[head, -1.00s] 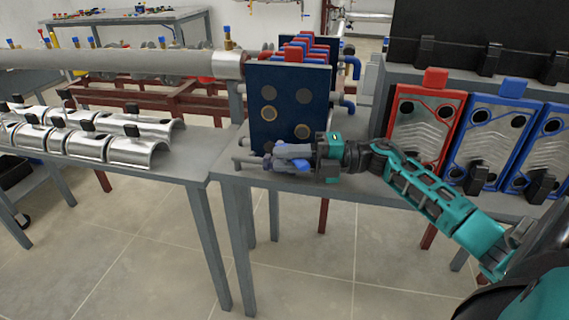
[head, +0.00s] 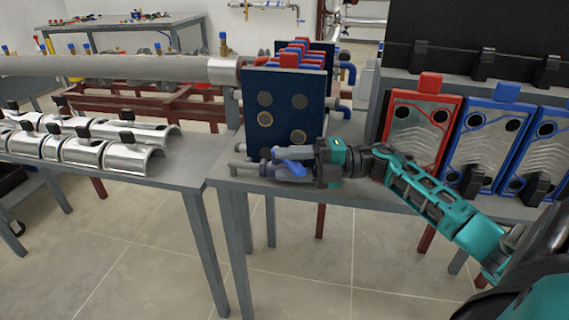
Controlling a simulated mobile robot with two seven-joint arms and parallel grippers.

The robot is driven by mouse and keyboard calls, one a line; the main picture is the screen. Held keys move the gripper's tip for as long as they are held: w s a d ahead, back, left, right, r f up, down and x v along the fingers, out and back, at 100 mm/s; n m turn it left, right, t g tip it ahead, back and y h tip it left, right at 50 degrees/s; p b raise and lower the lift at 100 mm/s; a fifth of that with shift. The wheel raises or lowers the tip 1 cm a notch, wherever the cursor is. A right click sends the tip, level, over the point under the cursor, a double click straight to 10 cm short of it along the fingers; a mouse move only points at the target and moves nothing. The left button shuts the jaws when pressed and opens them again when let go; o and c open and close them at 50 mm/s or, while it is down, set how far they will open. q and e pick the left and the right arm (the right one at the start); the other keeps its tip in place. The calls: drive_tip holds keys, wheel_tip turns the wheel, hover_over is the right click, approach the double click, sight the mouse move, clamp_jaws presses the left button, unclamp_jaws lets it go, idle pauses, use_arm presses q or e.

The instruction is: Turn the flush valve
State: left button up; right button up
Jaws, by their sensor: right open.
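The flush valve is a small grey pipe fitting (head: 241,168) with a blue lever handle (head: 291,166), low in front of the dark blue end plate (head: 285,112) of the plate exchanger, at the table's front edge. My right gripper (head: 275,167) comes in from the right with its fingers pointing left. It is open, with its fingers around the blue handle. Whether a finger touches the handle is too small to tell. The gripper hides part of the valve. My left gripper is not in view.
Red- and blue-framed plates (head: 420,125) lean at the right behind my right arm. Shiny half-shell covers (head: 95,145) lie on the left table. A thick grey pipe (head: 130,67) runs behind them. The floor in front is clear.

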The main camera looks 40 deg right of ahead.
drive_tip(key=shift+v, duration=3.2)
drive_tip(key=shift+c, duration=0.3)
